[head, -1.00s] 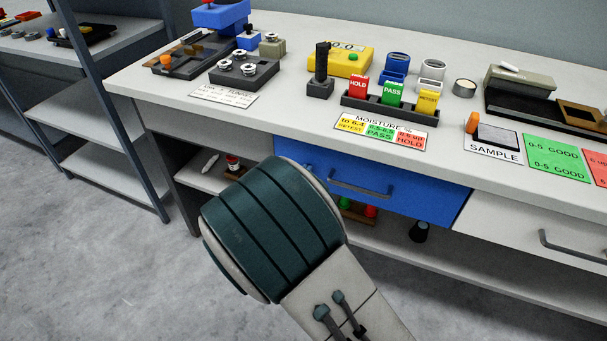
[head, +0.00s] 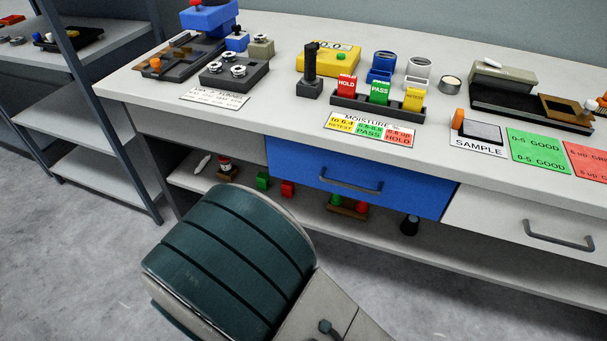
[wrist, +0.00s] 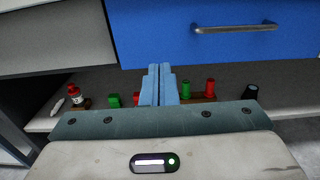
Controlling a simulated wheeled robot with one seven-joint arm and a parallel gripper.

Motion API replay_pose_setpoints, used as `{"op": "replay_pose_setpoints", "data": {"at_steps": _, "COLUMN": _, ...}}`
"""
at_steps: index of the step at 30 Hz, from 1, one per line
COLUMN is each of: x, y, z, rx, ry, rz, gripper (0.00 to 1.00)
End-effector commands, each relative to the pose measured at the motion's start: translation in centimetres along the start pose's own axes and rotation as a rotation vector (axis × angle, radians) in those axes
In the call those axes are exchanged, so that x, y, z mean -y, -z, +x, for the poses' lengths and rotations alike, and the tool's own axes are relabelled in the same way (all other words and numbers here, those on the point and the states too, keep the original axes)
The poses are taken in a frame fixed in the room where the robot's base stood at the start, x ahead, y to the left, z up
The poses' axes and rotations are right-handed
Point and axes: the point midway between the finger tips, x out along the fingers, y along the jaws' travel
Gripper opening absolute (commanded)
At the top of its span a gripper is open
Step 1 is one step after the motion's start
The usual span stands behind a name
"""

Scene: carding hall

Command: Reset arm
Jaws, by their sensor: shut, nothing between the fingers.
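In the wrist view my gripper (wrist: 159,72) shows as two light-blue fingers pressed together, shut with nothing between them. It points toward the workbench, with the blue drawer (wrist: 195,30) above and the lower shelf behind the fingertips. In the head view only part of my arm shows at the bottom centre, in front of the bench; the fingers are hidden there. The blue drawer (head: 350,182) is shut in that view.
The white bench top (head: 285,115) holds a yellow moisture meter (head: 328,58), a black rack (head: 377,108) of HOLD, PASS and RETEST tags, and other tools. Small red and green items stand on the lower shelf (head: 385,232). A grey shelving frame (head: 108,110) stands left. The floor (head: 65,260) at lower left is clear.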

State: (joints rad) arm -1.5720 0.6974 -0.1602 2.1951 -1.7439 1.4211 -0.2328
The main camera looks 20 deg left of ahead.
Motion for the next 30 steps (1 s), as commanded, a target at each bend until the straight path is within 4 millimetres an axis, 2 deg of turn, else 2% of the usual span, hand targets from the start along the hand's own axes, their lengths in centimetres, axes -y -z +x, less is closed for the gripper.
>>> {"op": "replay_pose_setpoints", "data": {"at_steps": 6, "x": 0.3, "y": -0.2, "z": 0.1, "rx": -0.003, "ry": 0.012, "rz": 0.005, "gripper": 0.0}}
{"op": "replay_pose_setpoints", "data": {"at_steps": 8, "x": 1.1, "y": -0.8, "z": 0.8, "rx": -0.012, "ry": 0.043, "rz": 0.021, "gripper": 0.0}}
{"op": "replay_pose_setpoints", "data": {"at_steps": 10, "x": 3.1, "y": -2.0, "z": 2.0, "rx": -0.035, "ry": 0.118, "rz": 0.058, "gripper": 0.0}}
{"op": "replay_pose_setpoints", "data": {"at_steps": 14, "x": 9.6, "y": -5.2, "z": 5.0, "rx": -0.1, "ry": 0.35, "rz": 0.185, "gripper": 0.0}}
{"op": "replay_pose_setpoints", "data": {"at_steps": 15, "x": 11.9, "y": -6.2, "z": 5.7, "rx": -0.124, "ry": 0.435, "rz": 0.235, "gripper": 0.0}}
{"op": "replay_pose_setpoints", "data": {"at_steps": 19, "x": 19.3, "y": -8.9, "z": 6.6, "rx": -0.187, "ry": 0.703, "rz": 0.413, "gripper": 0.0}}
{"op": "replay_pose_setpoints", "data": {"at_steps": 24, "x": 27.4, "y": -11.9, "z": 5.6, "rx": -0.243, "ry": 1.03, "rz": 0.675, "gripper": 0.0}}
{"op": "replay_pose_setpoints", "data": {"at_steps": 30, "x": 34.2, "y": -15.0, "z": 2.4, "rx": -0.263, "ry": 1.375, "rz": 1.027, "gripper": 0.0}}
